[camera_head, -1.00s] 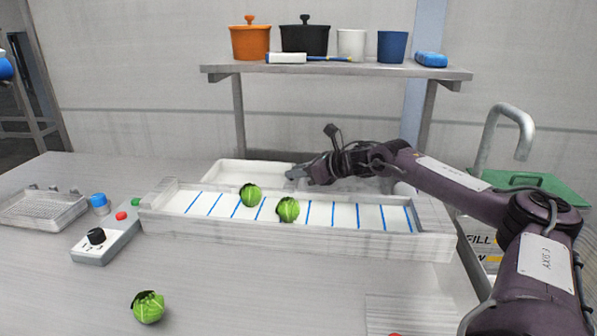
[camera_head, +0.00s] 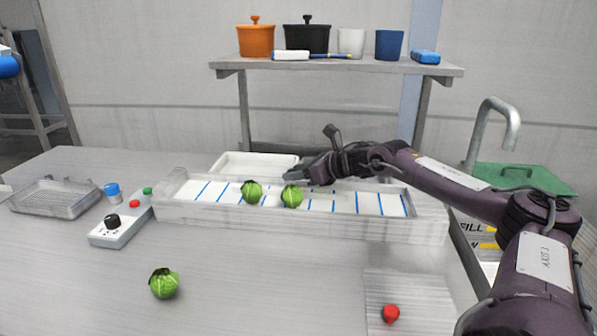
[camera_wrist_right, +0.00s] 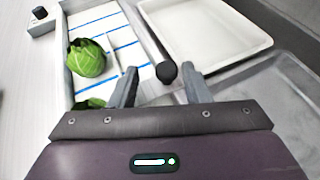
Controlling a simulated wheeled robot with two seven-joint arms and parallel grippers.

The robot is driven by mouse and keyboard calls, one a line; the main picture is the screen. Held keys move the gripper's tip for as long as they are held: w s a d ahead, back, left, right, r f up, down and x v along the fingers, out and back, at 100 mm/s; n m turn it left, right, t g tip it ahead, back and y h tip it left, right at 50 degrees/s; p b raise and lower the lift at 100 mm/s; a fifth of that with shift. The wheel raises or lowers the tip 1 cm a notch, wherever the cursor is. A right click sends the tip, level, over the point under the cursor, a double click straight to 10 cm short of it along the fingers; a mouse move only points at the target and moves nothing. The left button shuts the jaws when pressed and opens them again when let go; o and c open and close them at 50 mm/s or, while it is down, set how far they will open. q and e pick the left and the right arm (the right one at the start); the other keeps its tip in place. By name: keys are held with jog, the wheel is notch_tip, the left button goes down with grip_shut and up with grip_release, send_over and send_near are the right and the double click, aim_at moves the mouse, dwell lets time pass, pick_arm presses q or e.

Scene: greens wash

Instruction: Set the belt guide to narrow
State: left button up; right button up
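The belt (camera_head: 345,203) is a pale trough with blue cross lines and two green heads of greens (camera_head: 251,191) (camera_head: 292,196) on it. In the right wrist view, a round black knob (camera_wrist_right: 166,72) stands at the belt's edge, by a thin pale strip that looks like the guide. My right gripper (camera_head: 294,176) reaches over the belt's far edge. In its wrist view the right gripper (camera_wrist_right: 162,88) is open, its fingers on either side of the knob with gaps showing. The guide is mostly hidden in the head view. My left gripper is out of view.
A white tray (camera_head: 230,160) lies behind the belt. A shelf (camera_head: 340,67) holds pots and cups.

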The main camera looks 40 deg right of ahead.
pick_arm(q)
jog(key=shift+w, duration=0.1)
pick_arm(e)
jog(key=shift+d, duration=0.2)
jog(key=shift+s+d, duration=0.1)
jog(key=shift+s, duration=0.1)
jog(key=shift+s+d+r+b, duration=0.1)
jog(key=shift+s+b, duration=0.25)
jog(key=b+v, duration=0.2)
jog(key=v, duration=0.3)
jog(key=shift+r, duration=0.1)
jog(key=shift+s+r, duration=0.3)
jog(key=shift+s, duration=0.4)
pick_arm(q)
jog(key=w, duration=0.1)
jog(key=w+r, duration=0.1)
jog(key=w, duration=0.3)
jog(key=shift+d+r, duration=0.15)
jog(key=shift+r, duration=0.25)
pick_arm(e)
jog(key=shift+r, duration=0.1)
